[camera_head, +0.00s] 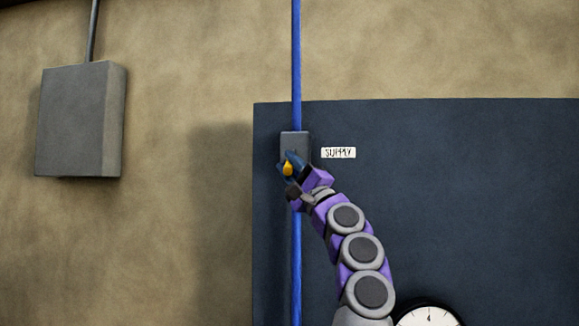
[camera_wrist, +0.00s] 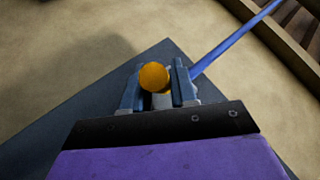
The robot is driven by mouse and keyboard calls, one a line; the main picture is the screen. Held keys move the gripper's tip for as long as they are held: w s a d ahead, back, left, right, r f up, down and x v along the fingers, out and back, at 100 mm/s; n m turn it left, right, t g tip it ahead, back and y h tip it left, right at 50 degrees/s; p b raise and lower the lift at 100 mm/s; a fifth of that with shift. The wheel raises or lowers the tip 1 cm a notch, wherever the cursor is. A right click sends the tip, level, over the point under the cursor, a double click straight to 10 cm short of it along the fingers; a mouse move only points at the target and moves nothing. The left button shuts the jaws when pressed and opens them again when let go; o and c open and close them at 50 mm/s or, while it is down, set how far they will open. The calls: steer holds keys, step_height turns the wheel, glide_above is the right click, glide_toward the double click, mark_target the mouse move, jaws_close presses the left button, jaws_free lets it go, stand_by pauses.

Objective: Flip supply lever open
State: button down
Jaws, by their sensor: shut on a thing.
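The supply lever has an orange-yellow knob (camera_head: 288,168), which also shows in the wrist view (camera_wrist: 154,77). It sits at a small grey valve box (camera_head: 295,143) on a vertical blue pipe (camera_head: 296,60). A white "SUPPLY" label (camera_head: 338,153) is to the right of the box. My gripper (camera_head: 290,167) is at the lower part of the box, its two fingers on either side of the lever and shut on it. In the wrist view, the knob stands between the fingertips (camera_wrist: 158,88). The lever's shaft is mostly hidden by the fingers and knob.
A dark blue panel (camera_head: 450,200) carries the label. A round white gauge (camera_head: 428,317) shows at the bottom right. A grey box (camera_head: 80,120) with a conduit hangs on the tan wall at left. The space left of the panel is clear.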

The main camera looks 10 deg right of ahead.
steer(key=shift+w+d+f+n+y, duration=0.1)
steer(key=shift+w+f+n+y, duration=0.1)
steer(key=shift+f+n+y, duration=0.3)
steer(key=shift+w+f+n+g+y, duration=0.15)
steer(key=shift+f+n+g+y, duration=0.15)
steer(key=shift+n+y, duration=0.4)
steer(key=c, duration=1)
jaws_free()
steer(key=shift+w, duration=0.1)
steer(key=shift+r, duration=0.1)
steer(key=shift+s, duration=0.25)
steer(key=shift+b+v, duration=4.3)
steer(key=shift+v, duration=4.3)
steer(key=shift+w, duration=0.15)
steer(key=shift+f, duration=0.2)
